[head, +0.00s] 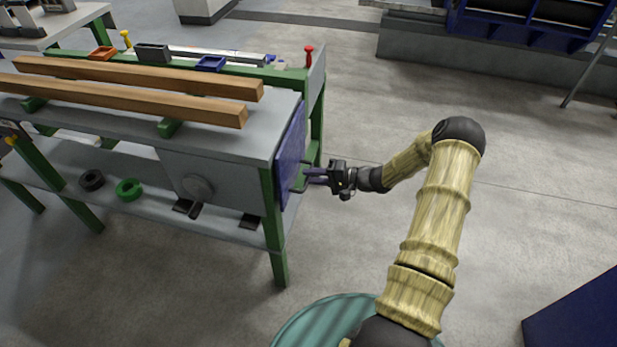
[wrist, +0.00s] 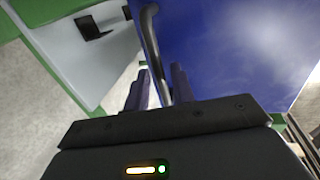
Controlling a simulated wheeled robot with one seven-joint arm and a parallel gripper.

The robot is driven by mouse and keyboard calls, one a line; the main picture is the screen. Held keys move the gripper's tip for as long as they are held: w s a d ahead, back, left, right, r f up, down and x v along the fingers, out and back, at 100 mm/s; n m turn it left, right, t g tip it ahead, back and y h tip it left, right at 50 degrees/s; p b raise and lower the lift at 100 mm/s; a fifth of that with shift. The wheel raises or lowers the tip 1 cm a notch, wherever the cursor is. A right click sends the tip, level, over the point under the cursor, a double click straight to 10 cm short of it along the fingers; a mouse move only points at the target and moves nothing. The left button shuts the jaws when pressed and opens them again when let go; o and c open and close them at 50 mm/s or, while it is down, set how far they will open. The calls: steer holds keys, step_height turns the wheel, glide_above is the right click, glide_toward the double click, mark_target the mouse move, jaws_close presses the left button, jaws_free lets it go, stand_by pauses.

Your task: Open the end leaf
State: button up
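The end leaf (head: 292,150) is a blue panel hanging upright at the right end of the green-framed table, close against that end. It fills the upper right of the wrist view (wrist: 235,45). A grey bar handle (wrist: 151,35) stands out from its face near the left edge in that view. My gripper (head: 318,175) is at the leaf's outer face. The handle's far end is hidden by the gripper.
The table (head: 228,140) carries two long wooden beams (head: 140,90) and small coloured trays. Its lower shelf (head: 150,215) holds a black ring, a green ring and dark blocks. Open floor lies right of the leaf. A blue box (head: 580,315) stands at the lower right.

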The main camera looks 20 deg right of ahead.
steer(key=shift+x, duration=0.75)
jaws_close()
steer(key=shift+d, duration=0.1)
